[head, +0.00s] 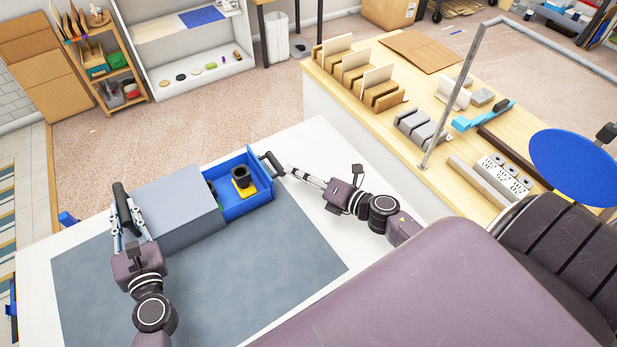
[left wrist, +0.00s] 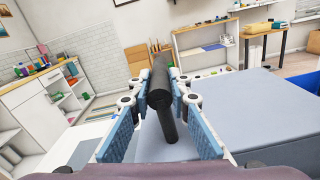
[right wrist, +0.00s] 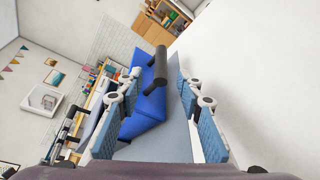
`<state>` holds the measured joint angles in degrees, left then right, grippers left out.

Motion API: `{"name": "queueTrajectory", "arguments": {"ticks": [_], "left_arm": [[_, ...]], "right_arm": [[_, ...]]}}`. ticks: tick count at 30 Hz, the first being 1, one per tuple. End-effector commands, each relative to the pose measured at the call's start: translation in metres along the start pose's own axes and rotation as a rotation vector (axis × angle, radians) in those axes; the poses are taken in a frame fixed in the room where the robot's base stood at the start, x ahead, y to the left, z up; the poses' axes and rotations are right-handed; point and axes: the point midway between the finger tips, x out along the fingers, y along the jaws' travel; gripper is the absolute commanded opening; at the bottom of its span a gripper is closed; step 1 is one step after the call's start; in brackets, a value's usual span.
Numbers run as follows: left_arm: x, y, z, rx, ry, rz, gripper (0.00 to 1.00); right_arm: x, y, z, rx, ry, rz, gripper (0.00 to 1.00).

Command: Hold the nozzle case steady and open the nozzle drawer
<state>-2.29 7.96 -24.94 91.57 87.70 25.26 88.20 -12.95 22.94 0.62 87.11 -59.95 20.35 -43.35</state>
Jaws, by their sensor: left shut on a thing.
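The grey-blue nozzle case (head: 178,205) stands on the mat, its blue nozzle drawer (head: 248,208) slid out to the right. A black and yellow piece (head: 242,178) sits in the drawer. My left gripper (head: 127,222) is shut on the black bar handle (left wrist: 160,85) at the left of the case. My right gripper (head: 287,170) is open by the drawer's black handle (head: 272,164). In the right wrist view the drawer handle (right wrist: 155,68) shows ahead, between the parted fingers, which do not grip it.
The grey-blue mat (head: 260,270) is clear in front of the case. A wooden counter (head: 390,125) at the right holds sorted cards, grey blocks and a metal frame. A blue disc (head: 572,165) stands at the far right.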

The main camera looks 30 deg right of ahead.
Motion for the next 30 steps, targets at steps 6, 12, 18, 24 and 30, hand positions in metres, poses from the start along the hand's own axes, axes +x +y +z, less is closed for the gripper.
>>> {"name": "queueTrajectory", "arguments": {"ticks": [6,12,18,24,30], "left_arm": [[-0.003,-0.002,-0.009,0.001,0.016,-0.005,0.00],[-0.003,-0.002,-0.009,0.001,0.016,-0.005,0.00],[-0.003,-0.002,-0.009,0.001,0.016,-0.005,0.00],[-0.002,-0.002,-0.009,0.001,0.014,-0.004,0.27],[-0.001,-0.001,-0.005,0.001,0.008,-0.002,0.38]], "right_arm": [[-0.029,0.000,0.000,0.000,-0.001,0.000,0.34],[-0.036,0.000,0.001,-0.001,-0.002,0.001,0.34],[-0.036,0.000,0.001,-0.001,-0.002,0.001,0.34],[-0.036,0.000,0.001,-0.001,-0.001,0.001,0.34],[-0.036,0.000,0.001,-0.001,-0.001,0.001,0.34]]}}
